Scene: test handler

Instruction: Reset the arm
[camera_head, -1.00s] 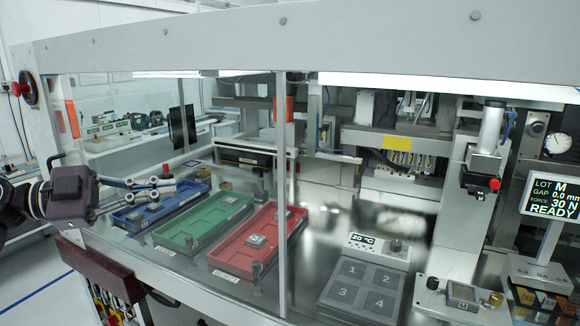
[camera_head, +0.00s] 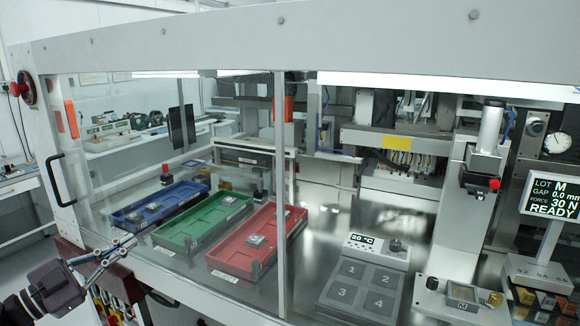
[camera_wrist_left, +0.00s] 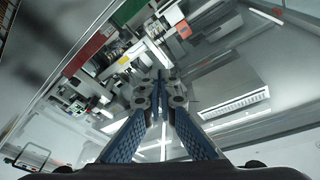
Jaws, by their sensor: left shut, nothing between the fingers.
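My left gripper (camera_head: 116,248) is at the lower left of the head view, in front of the machine's glass and below the blue tray. Its fingers point up and to the right, are shut and hold nothing. In the left wrist view the two blue-padded fingers (camera_wrist_left: 160,98) come together at the middle, with nothing between them. My right gripper is in neither view.
Behind the glass stand a blue tray (camera_head: 127,223), a green tray (camera_head: 185,222) and a red tray (camera_head: 225,248), each holding small parts. A numbered plate (camera_head: 343,297) and a display (camera_head: 550,195) are to the right. A black door handle (camera_head: 52,182) is at left.

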